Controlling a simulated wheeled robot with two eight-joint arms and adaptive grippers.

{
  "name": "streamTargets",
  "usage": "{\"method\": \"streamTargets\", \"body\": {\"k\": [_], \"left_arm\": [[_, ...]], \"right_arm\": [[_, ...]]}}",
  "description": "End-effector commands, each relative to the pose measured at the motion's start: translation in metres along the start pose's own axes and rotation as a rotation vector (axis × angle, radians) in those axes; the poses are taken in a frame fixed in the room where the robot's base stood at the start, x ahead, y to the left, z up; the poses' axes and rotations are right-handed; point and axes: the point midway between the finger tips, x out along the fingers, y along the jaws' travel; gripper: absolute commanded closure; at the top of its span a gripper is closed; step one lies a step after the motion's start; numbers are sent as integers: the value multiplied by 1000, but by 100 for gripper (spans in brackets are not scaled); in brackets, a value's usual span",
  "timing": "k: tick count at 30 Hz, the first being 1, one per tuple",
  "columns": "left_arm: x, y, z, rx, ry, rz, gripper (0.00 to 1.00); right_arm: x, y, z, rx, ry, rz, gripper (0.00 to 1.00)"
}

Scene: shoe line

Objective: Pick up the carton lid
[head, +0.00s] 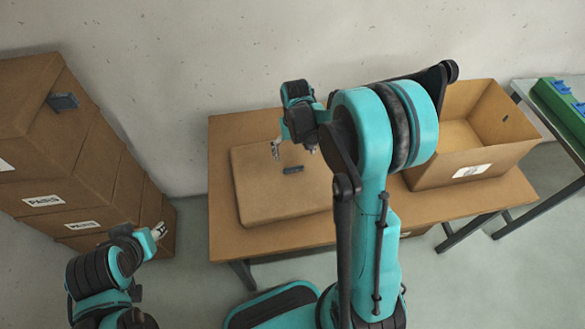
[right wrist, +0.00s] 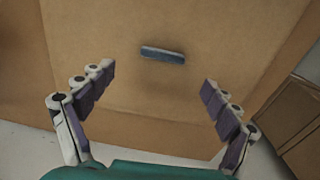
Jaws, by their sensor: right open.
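The carton lid (head: 265,198) is a flat brown cardboard lid lying on the wooden table, with a small dark handle (head: 293,170) on its top. In the right wrist view the lid (right wrist: 220,60) fills the middle, and its dark handle (right wrist: 163,54) lies beyond the fingertips, roughly centred between them. My right gripper (head: 294,150) is above the lid near the handle; in the right wrist view it (right wrist: 158,86) is open and empty. My left gripper (head: 158,232) is at the lower left, away from the table, beside the stacked cartons; its jaws are too small to judge.
An open, empty-looking carton (head: 480,165) stands on the right of the wooden table (head: 225,150). Stacked cartons (head: 75,190) marked PASS stand at the left. A second table with a green tray (head: 562,108) is at the far right. A wall is behind.

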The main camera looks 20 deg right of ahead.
Motion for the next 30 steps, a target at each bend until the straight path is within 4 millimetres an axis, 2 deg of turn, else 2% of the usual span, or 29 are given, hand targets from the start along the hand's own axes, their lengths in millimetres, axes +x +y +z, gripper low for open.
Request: {"method": "streamTargets", "body": {"k": [14,21,28,29,30], "left_arm": [[13,0,10,0,0,0,60],[28,0,20,0,0,0,60],[27,0,20,0,0,0,60],[27,0,20,0,0,0,60],[27,0,20,0,0,0,60]], "right_arm": [[50,-1,-2,6,-22,0,11],[85,-6,1,7,-21,1,11],[87,-6,1,6,-21,1,11],[87,-6,1,6,-21,1,14],[87,-6,1,6,-21,1,24]]}}
